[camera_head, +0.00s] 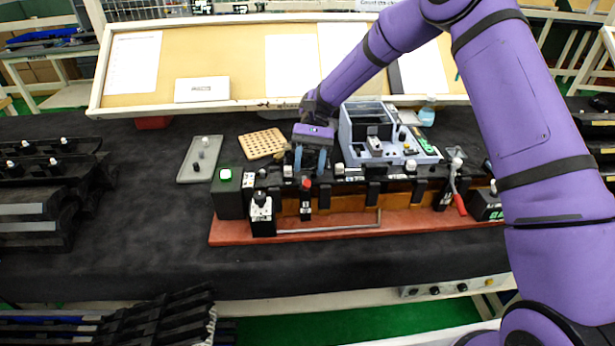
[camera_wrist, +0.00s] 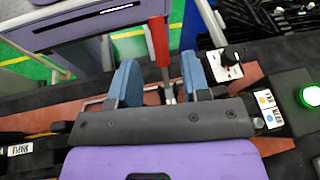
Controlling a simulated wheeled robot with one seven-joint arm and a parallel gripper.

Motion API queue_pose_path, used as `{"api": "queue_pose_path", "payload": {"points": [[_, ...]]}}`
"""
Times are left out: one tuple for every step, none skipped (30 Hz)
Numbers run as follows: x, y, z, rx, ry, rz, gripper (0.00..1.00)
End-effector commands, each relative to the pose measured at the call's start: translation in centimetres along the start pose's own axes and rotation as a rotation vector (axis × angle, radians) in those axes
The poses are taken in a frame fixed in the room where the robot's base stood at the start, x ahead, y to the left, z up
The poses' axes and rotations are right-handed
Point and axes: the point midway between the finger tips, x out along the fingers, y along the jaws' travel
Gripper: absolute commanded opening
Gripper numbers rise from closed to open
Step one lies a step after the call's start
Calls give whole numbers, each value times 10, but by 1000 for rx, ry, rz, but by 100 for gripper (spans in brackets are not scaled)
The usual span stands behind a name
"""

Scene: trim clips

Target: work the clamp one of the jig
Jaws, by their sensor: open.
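The jig is a long black and wooden fixture on a red-brown base (camera_head: 340,231) on the dark bench. A clamp (camera_head: 306,199) with a red-tipped handle stands on its left part. In the wrist view its red handle (camera_wrist: 158,42) is upright in the picture, with metal linkage below it. My gripper (camera_head: 311,160) is above and just behind this clamp. Its two blue fingers are apart in the wrist view (camera_wrist: 162,84), one on each side of the handle's line. I cannot tell whether either finger touches it. A second clamp with a red handle (camera_head: 460,204) is at the jig's right end.
A box with a green lit button (camera_head: 225,176) and a black knob unit (camera_head: 261,204) stand left of the clamp. A grey bin (camera_head: 365,125) and tray are behind the jig. A grey tray (camera_head: 200,158) lies left. Dark bench is clear in front.

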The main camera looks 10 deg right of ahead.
Motion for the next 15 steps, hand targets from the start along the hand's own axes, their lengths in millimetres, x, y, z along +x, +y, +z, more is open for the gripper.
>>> {"api": "queue_pose_path", "payload": {"points": [[-11,0,-1,0,2,-1,43],[-16,0,-1,0,2,-1,43],[-23,0,-1,0,1,-1,43],[-28,0,-1,0,2,-1,43],[-33,0,-1,0,2,-1,43],[-39,0,0,0,1,-1,43],[-43,0,-1,0,2,-1,43],[-47,0,-1,0,1,-1,43],[-51,0,-1,0,0,-1,43],[-53,0,-1,1,0,-1,43],[-56,0,-1,1,0,-1,43],[-58,0,-1,0,0,-1,43],[-60,0,-1,1,0,-1,43],[-60,0,-1,1,-1,0,43],[-61,0,0,1,-1,0,43]]}}
